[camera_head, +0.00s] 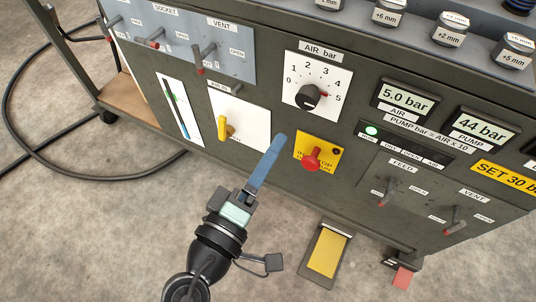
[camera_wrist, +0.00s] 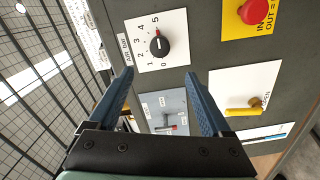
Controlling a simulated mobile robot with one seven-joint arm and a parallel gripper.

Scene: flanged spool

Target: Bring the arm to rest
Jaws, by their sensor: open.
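My gripper (camera_head: 279,140) is at the end of my arm, in front of the dark control panel (camera_head: 270,75). Its blue fingers point up at the panel, below the AIR dial (camera_head: 309,97) and left of the red stop button (camera_head: 312,158). In the wrist view the two fingers of my gripper (camera_wrist: 160,73) stand wide apart with nothing between them. Past the fingertips show the AIR dial (camera_wrist: 158,45) and a lever plate (camera_wrist: 165,113). The fingers look clear of the panel, though the exact gap is hard to judge.
A yellow lever (camera_head: 225,128) stands on a white plate left of my gripper. Displays read 5.0 bar (camera_head: 405,97) and 44 bar (camera_head: 483,127). FEED and VENT levers (camera_head: 387,192) are at right. A yellow pedal (camera_head: 326,252) is on the floor; a black hose (camera_head: 50,172) lies left.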

